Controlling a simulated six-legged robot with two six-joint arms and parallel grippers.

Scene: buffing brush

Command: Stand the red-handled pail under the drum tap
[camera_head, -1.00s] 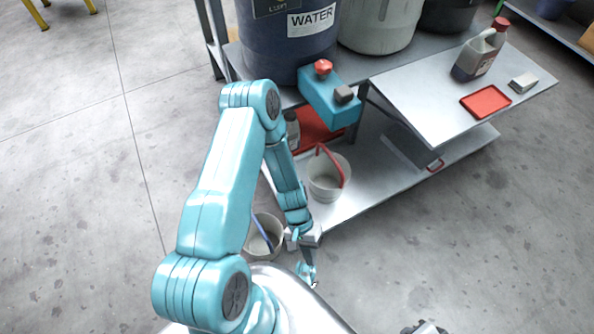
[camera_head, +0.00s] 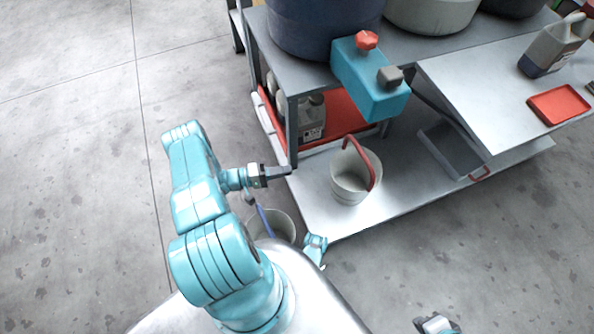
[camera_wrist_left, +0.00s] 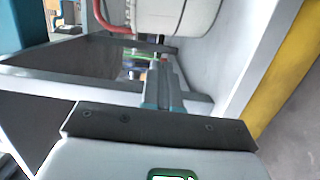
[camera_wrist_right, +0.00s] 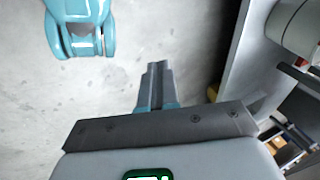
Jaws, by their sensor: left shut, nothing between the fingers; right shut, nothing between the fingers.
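The red-handled pail (camera_head: 346,190) is whitish and stands upright on the lower shelf, its red handle raised. The drum tap (camera_head: 368,82), a teal block with a red knob, juts from the blue drum (camera_head: 318,28) on the upper shelf. The pail appears below and in front of it; whether it is directly under the outlet I cannot tell. My left gripper (camera_head: 286,171) is shut and empty, left of the pail and apart from it. Its fingers show in the left wrist view (camera_wrist_left: 165,82). My right gripper's fingers (camera_wrist_right: 155,88) are shut and empty over the floor.
A second pail (camera_head: 285,228) with a blue handle stands on the floor beside the shelf. A red tray (camera_head: 345,107) with a bottle (camera_head: 312,120) lies behind the pail. A shelf post (camera_head: 291,130) stands near my left gripper. The side table (camera_head: 480,90) overhangs at right.

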